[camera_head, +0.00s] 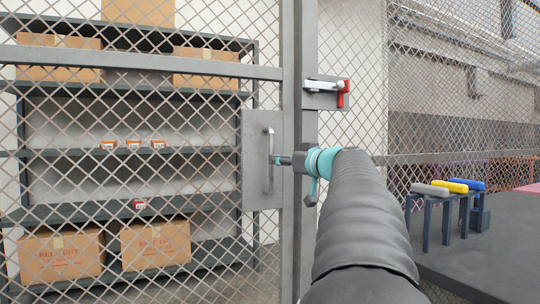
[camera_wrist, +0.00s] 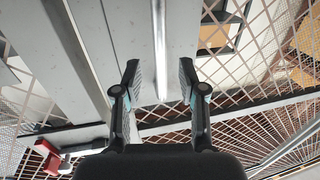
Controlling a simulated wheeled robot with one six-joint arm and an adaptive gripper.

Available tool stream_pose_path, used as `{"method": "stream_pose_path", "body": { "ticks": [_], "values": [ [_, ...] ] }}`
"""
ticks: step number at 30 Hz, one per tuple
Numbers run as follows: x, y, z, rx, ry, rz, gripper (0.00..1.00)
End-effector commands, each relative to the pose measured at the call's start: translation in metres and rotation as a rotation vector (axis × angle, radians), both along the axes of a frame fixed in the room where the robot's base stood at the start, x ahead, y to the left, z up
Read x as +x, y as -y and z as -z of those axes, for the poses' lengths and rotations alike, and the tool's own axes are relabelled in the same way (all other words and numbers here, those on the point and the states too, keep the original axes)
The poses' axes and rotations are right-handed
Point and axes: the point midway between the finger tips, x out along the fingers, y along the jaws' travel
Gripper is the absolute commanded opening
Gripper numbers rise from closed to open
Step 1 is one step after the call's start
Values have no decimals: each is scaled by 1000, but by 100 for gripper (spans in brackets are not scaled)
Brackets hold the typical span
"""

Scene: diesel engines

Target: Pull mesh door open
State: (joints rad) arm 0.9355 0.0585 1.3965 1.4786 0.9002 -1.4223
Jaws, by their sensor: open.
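The mesh door (camera_head: 150,73) fills the left of the head view, a grey frame with diamond wire. It stands in line with the post beside it and looks shut. Its upright metal handle (camera_head: 268,160) sits on a grey plate (camera_head: 252,185) near the door's right edge. My gripper (camera_head: 278,160) is at the handle, its fingers small and partly hidden by my wrist. In the wrist view my gripper (camera_wrist: 159,75) is open, with the handle bar (camera_wrist: 160,45) showing between the two fingers and a gap on each side. I see no finger touching it.
A latch with a red grip (camera_head: 343,93) is on the post above and right of the handle. Behind the mesh, a shelf (camera_head: 95,152) holds cardboard boxes and small orange boxes. At right, a dark table (camera_head: 480,250) bears a rack (camera_head: 445,215) with grey, yellow and blue items.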

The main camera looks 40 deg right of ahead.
Motion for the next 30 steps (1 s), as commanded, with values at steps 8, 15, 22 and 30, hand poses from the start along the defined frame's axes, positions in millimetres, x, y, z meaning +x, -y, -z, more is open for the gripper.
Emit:
{"method": "stream_pose_path", "body": {
  "ticks": [8, 15, 22, 30],
  "values": [
    [42, 1, -2, 2, 0, -3, 41],
    [53, 2, 0, 1, 0, 0, 41],
    [54, 2, 0, 1, 0, 0, 41],
    [54, 2, 0, 1, 0, 0, 0]
  ]
}}
